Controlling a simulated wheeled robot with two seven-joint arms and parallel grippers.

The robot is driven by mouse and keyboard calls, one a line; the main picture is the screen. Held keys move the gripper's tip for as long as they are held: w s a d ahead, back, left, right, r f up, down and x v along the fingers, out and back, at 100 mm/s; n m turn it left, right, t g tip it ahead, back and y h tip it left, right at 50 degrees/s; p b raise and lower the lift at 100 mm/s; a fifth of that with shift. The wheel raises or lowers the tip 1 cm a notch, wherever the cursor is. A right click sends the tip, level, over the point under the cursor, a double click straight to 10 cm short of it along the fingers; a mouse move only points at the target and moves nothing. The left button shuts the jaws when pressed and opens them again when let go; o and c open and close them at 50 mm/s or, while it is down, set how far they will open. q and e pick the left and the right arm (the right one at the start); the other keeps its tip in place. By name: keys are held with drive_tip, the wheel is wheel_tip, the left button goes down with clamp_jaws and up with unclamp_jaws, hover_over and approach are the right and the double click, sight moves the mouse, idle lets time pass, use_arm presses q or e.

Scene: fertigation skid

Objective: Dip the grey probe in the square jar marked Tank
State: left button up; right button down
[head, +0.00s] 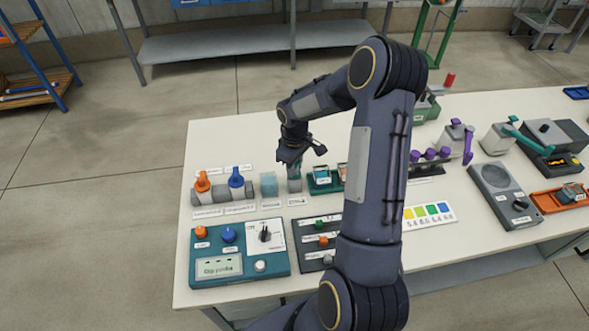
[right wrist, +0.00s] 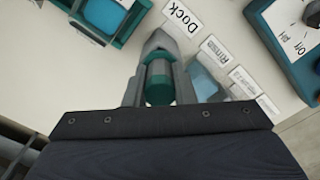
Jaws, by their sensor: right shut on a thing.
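My right gripper (head: 291,160) points down at the spot labelled Dock, left of my arm. In the right wrist view the gripper (right wrist: 158,88) is shut on a short cylinder, the probe (right wrist: 158,85), with a dark teal body and a grey top part. A grey block (right wrist: 160,44) is just beyond it, beside the Dock label (right wrist: 182,20). The probe's lower end is hidden, so I cannot tell whether it is still in the dock. A teal tray with small square jars (head: 322,179) is just right of the gripper. I cannot read Tank on any jar. My left gripper is out of view.
A pale blue square container (head: 268,186) stands left of the dock, with blue (head: 236,178) and orange (head: 202,182) valve handles further left. A teal control box (head: 238,253) and a dark button panel (head: 320,242) lie in front. My right arm hides part of the table (head: 230,135).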

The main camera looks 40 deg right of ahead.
wheel_tip(320, 180, up, 8)
drive_tip(key=shift+f+b, duration=0.2)
drive_tip(key=shift+b, duration=0.45)
wheel_tip(320, 180, up, 4)
drive_tip(key=shift+f+p, duration=0.25)
drive_tip(key=shift+p, duration=0.2)
drive_tip(key=shift+r, duration=0.2)
drive_tip(key=shift+f, duration=0.1)
